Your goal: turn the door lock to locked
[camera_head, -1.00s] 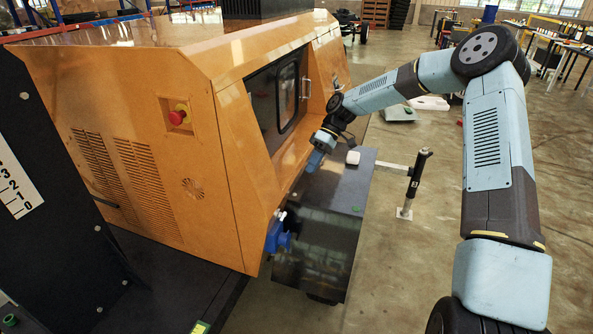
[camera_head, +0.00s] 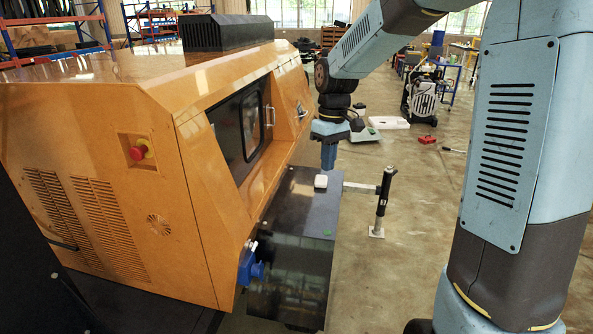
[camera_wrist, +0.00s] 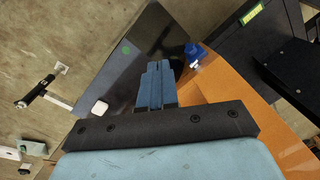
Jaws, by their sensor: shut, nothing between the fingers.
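The dark platform (camera_head: 300,215) juts out beside the housing and carries a small white box (camera_head: 321,182). A jack post (camera_head: 384,200) stands to its right. A blue socket (camera_head: 252,268) sticks out at the housing's lower corner. Open concrete floor lies to the right.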

